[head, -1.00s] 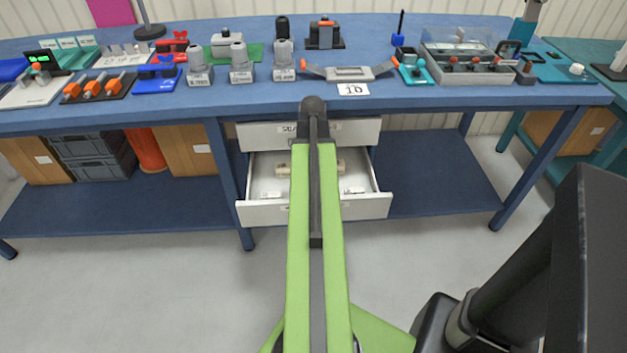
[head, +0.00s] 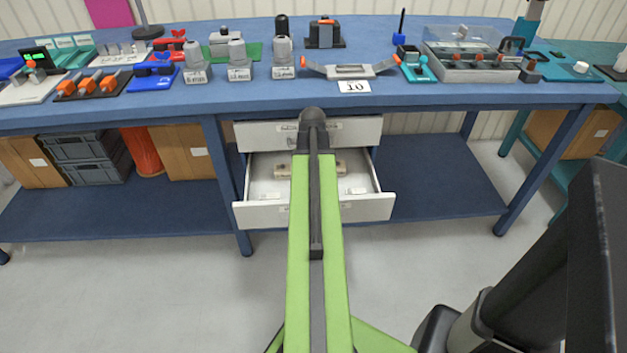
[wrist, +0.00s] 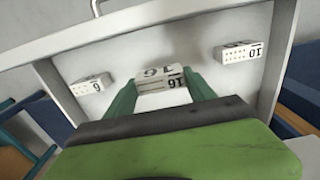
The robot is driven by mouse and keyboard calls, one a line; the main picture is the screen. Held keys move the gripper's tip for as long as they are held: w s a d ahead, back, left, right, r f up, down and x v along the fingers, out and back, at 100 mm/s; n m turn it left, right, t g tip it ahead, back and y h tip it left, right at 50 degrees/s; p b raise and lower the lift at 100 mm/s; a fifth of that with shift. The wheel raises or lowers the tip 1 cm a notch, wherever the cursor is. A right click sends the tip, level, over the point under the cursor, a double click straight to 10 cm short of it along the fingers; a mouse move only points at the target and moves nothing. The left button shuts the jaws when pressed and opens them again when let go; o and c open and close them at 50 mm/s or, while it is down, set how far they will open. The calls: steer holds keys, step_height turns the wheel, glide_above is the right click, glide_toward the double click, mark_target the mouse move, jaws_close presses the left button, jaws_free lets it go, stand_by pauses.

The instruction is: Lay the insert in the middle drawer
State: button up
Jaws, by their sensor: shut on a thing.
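The open drawer (head: 314,212) sticks out under the blue bench, below a shut drawer (head: 350,132). In the wrist view its pale wall (wrist: 160,22) runs across the top. My gripper (wrist: 161,88) has its green fingers shut on a small white insert (wrist: 160,73), marked with what looks like 16, inside the drawer outline. I cannot tell if the insert touches the drawer floor. White blocks marked 6 (wrist: 90,85) and 10 (wrist: 238,52) lie to its left and right. In the head view my arm hides the drawer's middle.
A beige bar-like piece (head: 335,168) shows in the drawer, partly behind my arm. The bench top (head: 420,95) carries several fixtures and a 10 card (head: 354,86). Grey crates (head: 85,160) and a carton (head: 180,152) stand on the lower shelf. The floor in front is clear.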

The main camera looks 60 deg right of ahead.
steer(key=shift+s, duration=0.1)
steer(key=shift+f, duration=0.15)
stand_by(0.3)
steer(key=shift+f+b, duration=1)
steer(key=shift+b, duration=0.15)
steer(key=shift+f, duration=0.1)
steer(key=shift+f+b, duration=1.1)
steer(key=shift+b, duration=0.1)
steer(key=o, duration=1.5)
steer(key=shift+c, duration=0.2)
